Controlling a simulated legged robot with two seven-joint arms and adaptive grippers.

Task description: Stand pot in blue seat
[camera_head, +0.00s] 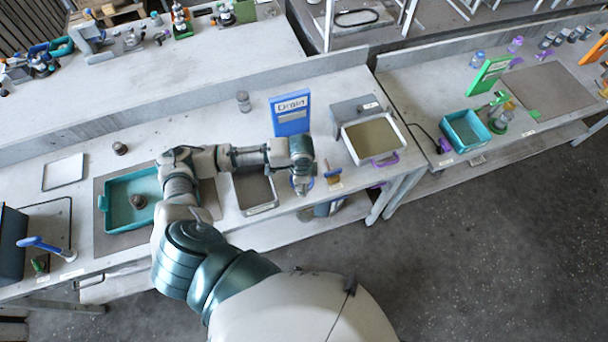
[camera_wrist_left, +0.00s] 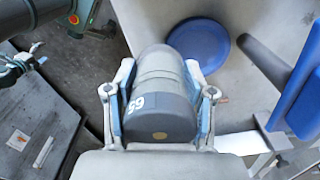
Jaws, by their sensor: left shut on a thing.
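My left gripper (camera_wrist_left: 158,100) is shut on a grey cylindrical pot (camera_wrist_left: 160,110) with white digits on its side; a finger lies against each side. In the head view, this gripper (camera_head: 302,184) is near the bench's front edge, below the blue "Drain" sign. The round blue seat (camera_wrist_left: 198,45) lies on the bench surface, just beyond and right of the pot in the wrist view. The pot covers part of its edge in that view. The pot appears apart from the seat, but its height above the bench is unclear. My right gripper is not in view.
The blue sign (camera_head: 291,113) stands close behind the gripper. A grey tray (camera_head: 258,209) lies to its left, and a tan-filled tray (camera_head: 372,140) to its right. A teal tray (camera_head: 118,215) holds another dark pot (camera_head: 138,201) farther left.

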